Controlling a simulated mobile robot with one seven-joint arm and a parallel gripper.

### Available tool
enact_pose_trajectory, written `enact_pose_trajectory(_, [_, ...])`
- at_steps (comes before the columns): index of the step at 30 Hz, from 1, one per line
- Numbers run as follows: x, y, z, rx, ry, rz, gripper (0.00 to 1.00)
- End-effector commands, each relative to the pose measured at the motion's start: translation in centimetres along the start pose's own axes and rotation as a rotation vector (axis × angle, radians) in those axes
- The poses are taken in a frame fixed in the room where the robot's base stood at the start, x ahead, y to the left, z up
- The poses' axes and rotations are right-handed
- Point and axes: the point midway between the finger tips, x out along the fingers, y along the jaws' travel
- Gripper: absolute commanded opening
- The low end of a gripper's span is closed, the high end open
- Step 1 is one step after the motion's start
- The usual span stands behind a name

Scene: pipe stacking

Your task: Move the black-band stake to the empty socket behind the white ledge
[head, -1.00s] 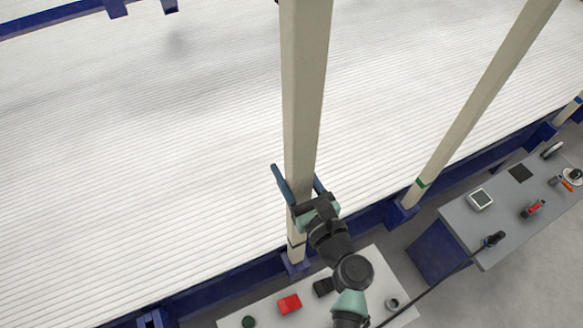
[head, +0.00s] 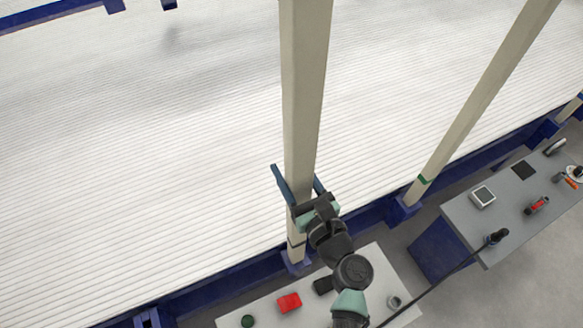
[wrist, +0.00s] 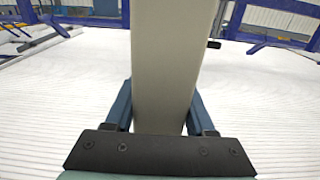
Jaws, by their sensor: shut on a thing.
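The black-band stake (head: 304,100) is a tall, pale beige square post, nearly upright, with a thin dark band low down. Its foot is at a blue socket (head: 297,265) on the near blue rail; I cannot tell whether it is still seated. My gripper (head: 300,185) is shut on the stake above the band, one blue finger on each side. In the wrist view the stake (wrist: 172,60) rises between the fingers. An empty blue socket (head: 149,319) shows at the lower left. Two blue brackets (head: 115,5) show at the top left edge.
A white table (head: 262,318) holding a red block (head: 289,302) and small items stands at the bottom. A green-band stake (head: 470,105) leans in view at right, beside a grey table (head: 500,225) with tools. The white ribbed surface (head: 130,150) behind is clear.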

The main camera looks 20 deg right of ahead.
Motion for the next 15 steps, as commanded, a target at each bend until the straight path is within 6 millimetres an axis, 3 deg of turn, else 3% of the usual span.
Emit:
enact_pose_trajectory(10, [0.10, -0.05, 0.32, -0.001, -0.007, 0.000, 0.00])
enact_pose_trajectory(11, [0.10, -0.05, 0.32, -0.002, -0.007, 0.000, 0.58])
enact_pose_trajectory(15, [0.07, -0.03, 0.20, -0.001, -0.005, 0.000, 0.84])
